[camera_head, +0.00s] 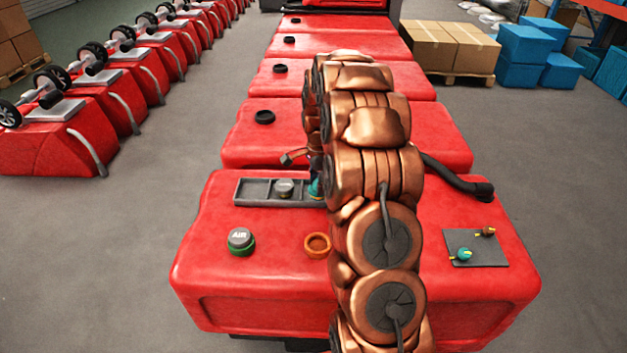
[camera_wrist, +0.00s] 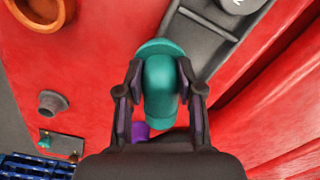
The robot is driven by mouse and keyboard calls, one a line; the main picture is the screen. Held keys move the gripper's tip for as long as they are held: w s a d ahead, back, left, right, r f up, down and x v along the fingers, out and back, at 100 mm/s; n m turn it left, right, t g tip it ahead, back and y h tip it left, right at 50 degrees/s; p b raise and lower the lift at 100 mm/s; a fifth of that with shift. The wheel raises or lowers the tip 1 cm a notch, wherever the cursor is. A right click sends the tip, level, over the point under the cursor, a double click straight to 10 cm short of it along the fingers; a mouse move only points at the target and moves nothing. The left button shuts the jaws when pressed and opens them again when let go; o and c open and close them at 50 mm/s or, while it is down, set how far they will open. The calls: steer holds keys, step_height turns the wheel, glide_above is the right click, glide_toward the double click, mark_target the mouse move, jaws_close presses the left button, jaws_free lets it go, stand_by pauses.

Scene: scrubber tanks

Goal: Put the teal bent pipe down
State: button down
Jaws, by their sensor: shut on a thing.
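The teal bent pipe (camera_wrist: 161,92) sits between the two dark fingers of my gripper (camera_wrist: 160,72), which is shut on it. In the wrist view its rounded flange overlaps the edge of the grey tray (camera_wrist: 213,38). In the head view a small part of the teal pipe (camera_head: 316,188) shows at the right end of the tray (camera_head: 243,190). My copper-coloured arm hides most of my gripper there. I cannot tell whether the pipe touches the tray or the red tank top (camera_head: 205,215).
A grey AIR cap on a green ring (camera_head: 240,241) and an orange ring (camera_head: 317,245) stand on the tank. A dark plate (camera_head: 490,255) with small valves lies right. A grey round cap (camera_head: 283,188) is in the tray. A purple piece (camera_wrist: 140,131) shows beyond my fingers.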

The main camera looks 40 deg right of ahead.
steer(key=shift+w+d+f+p, duration=0.1)
steer(key=shift+w+d+p, duration=0.15)
steer(key=shift+w, duration=0.45)
steer(key=shift+w+d+f+p, duration=0.1)
steer(key=shift+w+d, duration=0.15)
steer(key=shift+w, duration=0.45)
steer(key=shift+w+d+f+p, duration=0.1)
steer(key=shift+w+d+p, duration=0.15)
steer(key=shift+w, duration=0.45)
steer(key=shift+f+p, duration=0.75)
steer(key=shift+f, duration=0.95)
steer(key=shift+f, duration=0.15)
steer(key=c, duration=0.7)
jaws_free()
